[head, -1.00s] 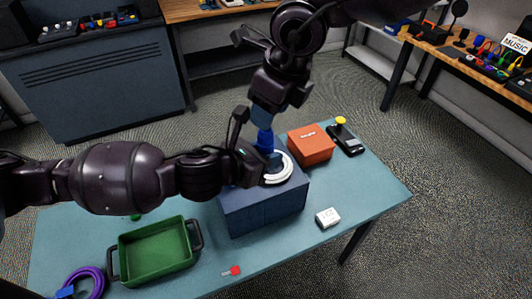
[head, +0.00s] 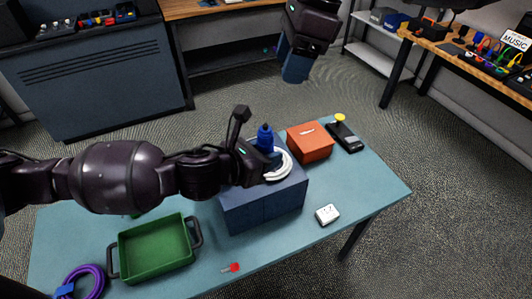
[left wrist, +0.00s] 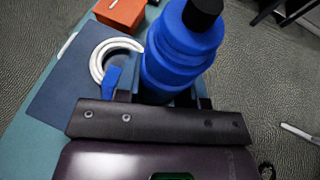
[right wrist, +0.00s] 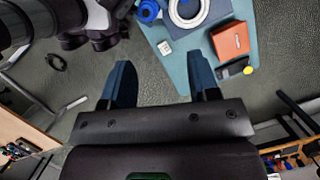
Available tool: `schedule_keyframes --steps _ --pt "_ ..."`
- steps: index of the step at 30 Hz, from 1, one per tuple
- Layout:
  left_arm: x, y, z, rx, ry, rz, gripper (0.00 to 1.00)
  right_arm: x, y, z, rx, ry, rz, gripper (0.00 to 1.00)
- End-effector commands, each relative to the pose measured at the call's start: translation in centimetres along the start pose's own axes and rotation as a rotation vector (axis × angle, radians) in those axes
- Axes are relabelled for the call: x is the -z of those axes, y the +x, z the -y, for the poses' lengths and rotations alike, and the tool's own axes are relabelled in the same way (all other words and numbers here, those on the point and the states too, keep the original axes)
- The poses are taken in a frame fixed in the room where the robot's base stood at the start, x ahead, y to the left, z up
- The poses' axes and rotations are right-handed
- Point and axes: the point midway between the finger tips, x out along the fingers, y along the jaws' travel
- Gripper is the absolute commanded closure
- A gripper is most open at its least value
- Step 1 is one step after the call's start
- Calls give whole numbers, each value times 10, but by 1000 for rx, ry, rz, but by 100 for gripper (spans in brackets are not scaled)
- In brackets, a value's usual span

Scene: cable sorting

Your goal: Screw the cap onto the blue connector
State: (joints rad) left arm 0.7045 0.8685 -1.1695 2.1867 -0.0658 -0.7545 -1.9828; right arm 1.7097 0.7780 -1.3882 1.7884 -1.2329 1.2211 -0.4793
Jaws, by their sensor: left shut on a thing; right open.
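The blue connector (head: 264,138) stands upright in my left gripper (head: 262,156), above the dark blue box. In the left wrist view the blue connector (left wrist: 172,75) is gripped low, with wider blue rings above and a black tip (left wrist: 201,12) on top. I cannot tell exactly where the cap ends and the connector begins; the parts look stacked in line. My right gripper (head: 296,70) is raised above and behind it, apart from it. In the right wrist view the right gripper (right wrist: 162,82) is open and empty, with the blue connector (right wrist: 148,10) far off.
A white cable coil (head: 283,170) lies on the dark blue box (head: 262,208). An orange box (head: 311,145), a black device with a yellow button (head: 345,137), a white block (head: 327,214), a green tray (head: 155,249), a purple cable (head: 84,281) and a red plug (head: 233,267) are on the table.

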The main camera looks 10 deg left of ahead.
Motion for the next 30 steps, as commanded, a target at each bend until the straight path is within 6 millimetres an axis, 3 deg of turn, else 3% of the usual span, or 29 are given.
schedule_keyframes --steps 5,17,23,30 --pt "-1 0 0 -1 0 2 100 -7 0 -11 -31 -37 14 45" --pt "-1 0 -1 -1 0 2 100 -8 2 -12 -34 -37 15 45" --pt "-1 0 -1 -1 1 2 100 -8 21 -13 -35 -37 14 45" --pt "-1 0 -1 -2 1 2 100 -9 59 -15 -36 -36 15 45"
